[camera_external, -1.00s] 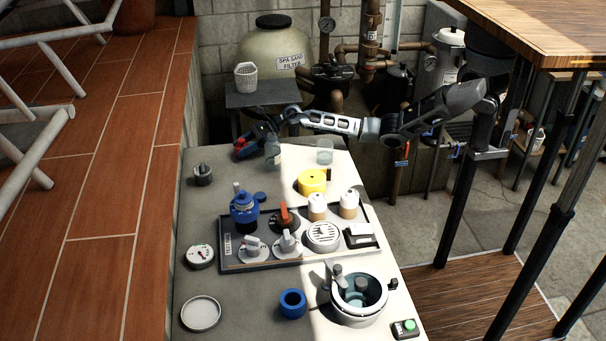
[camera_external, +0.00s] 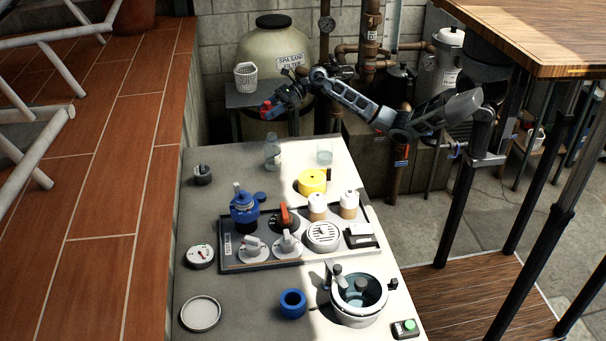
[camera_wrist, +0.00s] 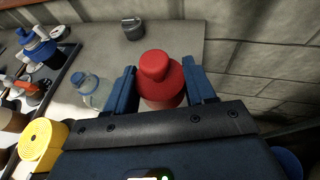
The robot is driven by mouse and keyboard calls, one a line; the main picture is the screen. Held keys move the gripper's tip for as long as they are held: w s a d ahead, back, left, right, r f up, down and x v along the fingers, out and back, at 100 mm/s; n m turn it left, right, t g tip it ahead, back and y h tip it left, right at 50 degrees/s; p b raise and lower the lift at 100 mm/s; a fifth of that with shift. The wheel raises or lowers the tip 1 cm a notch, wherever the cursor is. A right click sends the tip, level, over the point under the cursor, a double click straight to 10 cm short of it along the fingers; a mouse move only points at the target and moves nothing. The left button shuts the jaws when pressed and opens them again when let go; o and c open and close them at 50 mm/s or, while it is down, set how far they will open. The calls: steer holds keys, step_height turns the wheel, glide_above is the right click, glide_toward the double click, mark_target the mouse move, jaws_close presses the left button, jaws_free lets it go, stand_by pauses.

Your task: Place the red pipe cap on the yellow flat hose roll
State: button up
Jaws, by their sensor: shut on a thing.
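The red pipe cap (camera_wrist: 160,78) is between the blue fingers of my gripper (camera_wrist: 162,92) in the wrist view, and the gripper is shut on it. In the external view, my gripper (camera_external: 270,107) holds the red cap (camera_external: 265,105) in the air above and beyond the far edge of the grey table. The yellow flat hose roll (camera_external: 312,182) lies on the table, nearer the camera and to the right of the gripper. It also shows at the lower left of the wrist view (camera_wrist: 36,146). Its top looks bare.
A clear bottle (camera_external: 272,152) and a clear glass (camera_external: 324,152) stand at the table's far end, near the roll. A dark thin post (camera_external: 328,175) is beside the roll. A sand filter tank (camera_external: 277,65) stands behind.

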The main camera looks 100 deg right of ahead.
steer(key=s+a+r+n+g+y+b, duration=0.1)
steer(key=s+a+r+y+b, duration=0.15)
steer(key=s+a, duration=0.7)
steer(key=s+a+r+n+y+b, duration=0.1)
steer(key=s+a+n+b, duration=0.15)
steer(key=s+a, duration=0.65)
glide_above(318, 175)
steer(key=shift+m+h, duration=0.25)
steer(key=shift+m, duration=0.1)
step_height(318, 175, down, 7)
steer(key=shift+w+a+f, duration=0.1)
steer(key=shift+f, duration=1.9)
steer(key=shift+f+b, duration=0.2)
steer(key=shift+b, duration=0.25)
steer(key=o, duration=1)
steer(key=shift+r, duration=0.2)
